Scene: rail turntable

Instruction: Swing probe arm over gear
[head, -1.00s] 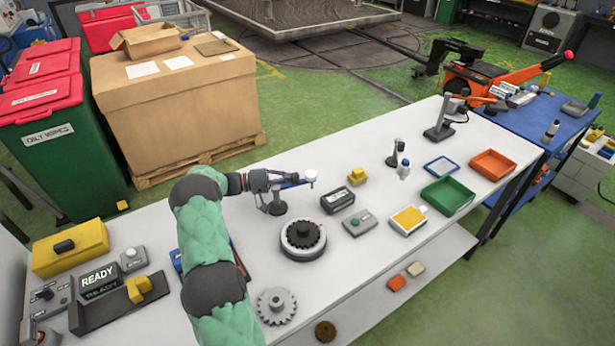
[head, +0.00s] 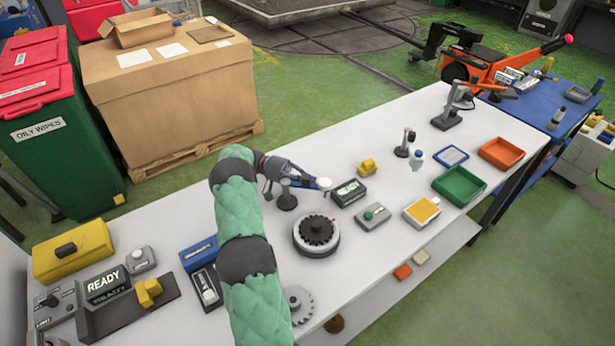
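The dark toothed gear (head: 316,230) lies on a round turntable with a pale rim (head: 316,250). The white cap shows beyond the gear, not over it. My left gripper (head: 284,176) is at the probe arm near its post, overlapping the bar. I cannot tell whether its fingers close on the bar. My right gripper is not in view.
A grey button box (head: 373,216) is right of the turntable. A pale gear (head: 299,302) lies near the front edge, partly behind my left arm.

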